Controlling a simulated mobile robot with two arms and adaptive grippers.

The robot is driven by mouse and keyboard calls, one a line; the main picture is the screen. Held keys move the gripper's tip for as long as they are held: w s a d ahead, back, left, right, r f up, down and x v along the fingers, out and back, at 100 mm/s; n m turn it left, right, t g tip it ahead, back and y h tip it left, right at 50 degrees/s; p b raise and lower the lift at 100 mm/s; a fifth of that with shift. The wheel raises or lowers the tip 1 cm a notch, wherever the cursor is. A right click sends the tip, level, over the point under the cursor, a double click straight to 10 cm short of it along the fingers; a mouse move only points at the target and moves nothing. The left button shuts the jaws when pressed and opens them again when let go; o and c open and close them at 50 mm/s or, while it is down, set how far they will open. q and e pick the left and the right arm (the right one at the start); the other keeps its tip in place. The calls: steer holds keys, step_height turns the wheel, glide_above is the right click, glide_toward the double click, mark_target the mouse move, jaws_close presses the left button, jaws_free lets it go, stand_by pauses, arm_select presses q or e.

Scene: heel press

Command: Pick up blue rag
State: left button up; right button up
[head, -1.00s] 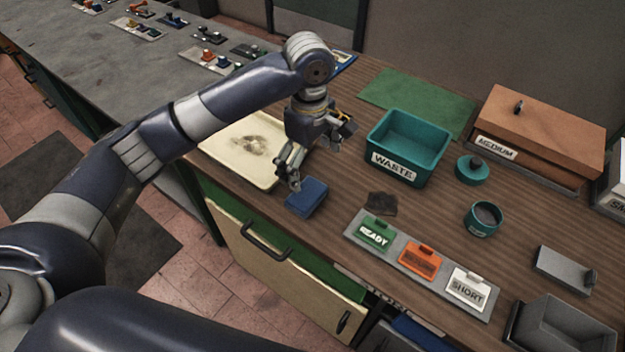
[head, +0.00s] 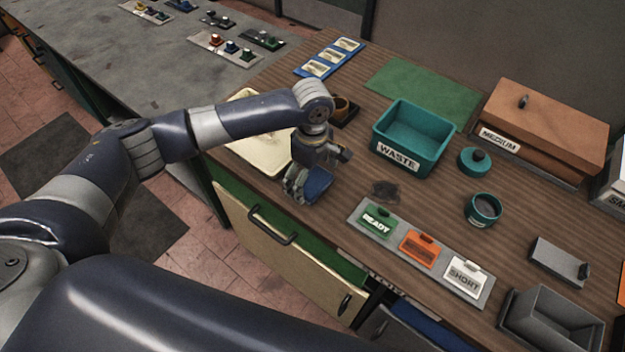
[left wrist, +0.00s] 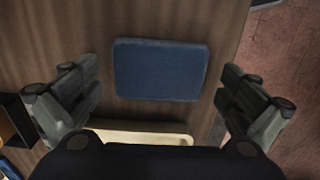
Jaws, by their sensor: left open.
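The blue rag (head: 318,184) is a small folded rectangular pad lying on the wooden bench near its front edge. It lies beside the cream tray (head: 262,150). My left gripper (head: 300,190) is open and close over the rag, partly covering it in the head view. In the left wrist view the rag (left wrist: 160,69) sits between the two spread fingers (left wrist: 160,98), with a gap on each side. My right gripper is not in view.
A teal WASTE bin (head: 410,138) stands behind and to the right. A dark smudge (head: 385,190) and a plate of READY, orange and SHORT tags (head: 465,283) are right of the rag. A cream drawer (head: 290,262) protrudes below the bench's front edge.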

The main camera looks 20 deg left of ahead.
mark_target(313, 179)
arm_select(q)
steer(key=c, duration=0.9)
steer(key=shift+r, duration=0.35)
step_height(313, 179, up, 3)
steer(key=shift+w+f+b, duration=0.1)
steer(key=shift+b, duration=0.75)
steer(key=s, duration=0.5)
steer(key=s+r+b, duration=0.1)
steer(key=s, duration=0.5)
steer(key=s+b, duration=0.1)
steer(key=s, duration=0.4)
steer(key=shift+s+d+r, duration=0.15)
steer(key=shift+d+r, duration=0.05)
steer(key=shift+d, duration=0.05)
steer(key=shift+o, duration=0.2)
